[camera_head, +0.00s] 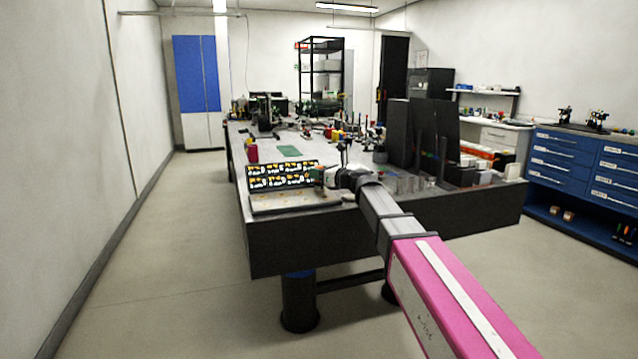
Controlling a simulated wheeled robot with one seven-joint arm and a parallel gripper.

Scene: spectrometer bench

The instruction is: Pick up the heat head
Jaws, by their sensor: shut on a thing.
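My gripper (324,176) is over the near edge of the dark optical bench (300,234), just right of a black tray. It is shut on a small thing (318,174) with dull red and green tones. This thing is too small to make out well, so I cannot tell for sure whether it is the heat head. No other thing in view can be told as the heat head. My arm reaches in from the lower right and hides part of the bench behind it.
A black tray with yellow and white shapes (281,168) lies left of my gripper, with a pale board (283,204) before it. Clear blocks (405,184) and tall dark panels (424,135) stand to the right. A magenta item (253,153) stands farther back. The left floor is clear.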

